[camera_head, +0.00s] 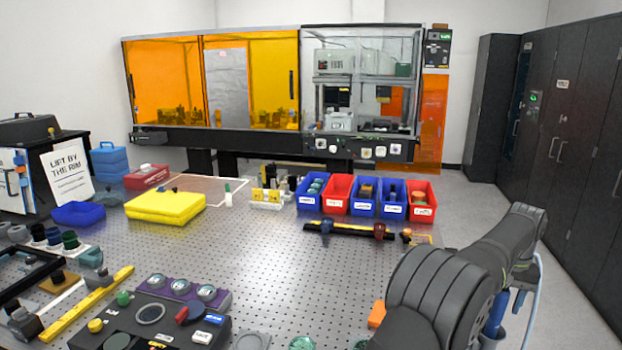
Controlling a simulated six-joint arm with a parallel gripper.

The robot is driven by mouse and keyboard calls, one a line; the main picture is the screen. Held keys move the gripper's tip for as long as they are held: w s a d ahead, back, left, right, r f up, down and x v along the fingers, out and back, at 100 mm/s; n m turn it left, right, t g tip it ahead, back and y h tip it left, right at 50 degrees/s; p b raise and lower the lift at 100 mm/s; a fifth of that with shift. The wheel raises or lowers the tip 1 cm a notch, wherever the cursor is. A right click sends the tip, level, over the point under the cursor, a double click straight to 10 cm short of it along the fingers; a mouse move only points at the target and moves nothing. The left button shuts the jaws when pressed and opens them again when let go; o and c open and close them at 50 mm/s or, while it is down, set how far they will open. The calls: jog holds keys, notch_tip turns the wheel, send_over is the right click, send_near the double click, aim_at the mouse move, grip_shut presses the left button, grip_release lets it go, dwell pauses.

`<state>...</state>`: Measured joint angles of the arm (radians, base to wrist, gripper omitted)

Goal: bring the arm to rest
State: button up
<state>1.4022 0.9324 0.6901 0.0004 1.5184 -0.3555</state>
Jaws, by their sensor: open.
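My arm reaches in from the lower right corner, over the right side of the perforated metal table (290,255). Its dark grey joints and links show, with a pale cable beside them. My gripper cannot be made out in this view, so its fingers and anything between them are hidden. No object is seen held by the visible part of the arm.
A black control box (150,335) with knobs stands at the front. A yellow pad (165,205), a black rail with clamps (350,230), and red and blue bins (338,205) stand farther back. The table's middle is clear. Dark cabinets (560,130) line the right wall.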

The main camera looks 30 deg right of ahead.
jog(key=shift+r, duration=0.1)
dwell(0.3)
jog(key=shift+r, duration=5.9)
jog(key=o, duration=1.1)
jog(key=shift+c, duration=0.2)
jog(key=shift+w+a+m, duration=0.15)
jog(key=shift+w+m, duration=0.25)
jog(key=shift+w, duration=0.05)
jog(key=w+a+m, duration=0.6)
jog(key=w+m, duration=0.4)
jog(key=m, duration=0.3)
jog(key=shift+m, duration=0.6)
jog(key=f, duration=1)
jog(key=shift+w+a+f, duration=0.1)
jog(key=shift+w, duration=0.2)
